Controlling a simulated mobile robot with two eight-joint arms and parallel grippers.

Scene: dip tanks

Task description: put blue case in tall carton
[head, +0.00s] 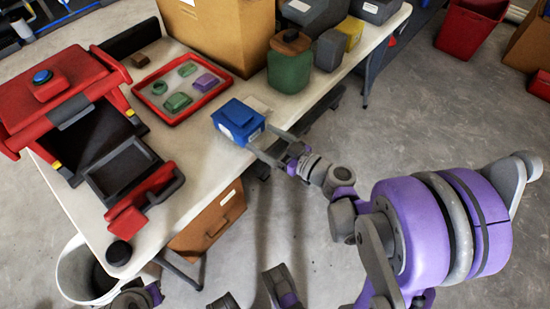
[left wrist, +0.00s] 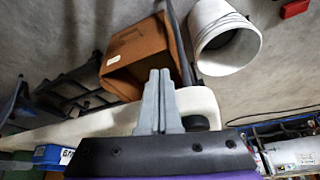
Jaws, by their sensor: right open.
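The blue case (head: 238,121), with a white label on its front, sits on the white table near its front edge. It also shows in the left wrist view (left wrist: 48,154), partly cut off. My right gripper (head: 260,138) is open and empty beside the case's lower right corner; I cannot tell whether it touches. A tall brown carton (head: 225,40) stands on the table behind the case, its top out of frame. My left gripper (left wrist: 160,74) has its fingers together with nothing between them, below the table's edge area.
A red tray (head: 175,106) with several small green and purple pieces lies left of the case. A green canister (head: 290,65) and dark boxes stand at the right. A red machine (head: 60,85) fills the left end. A brown box (head: 208,220) is under the table, near a white bin (head: 75,270).

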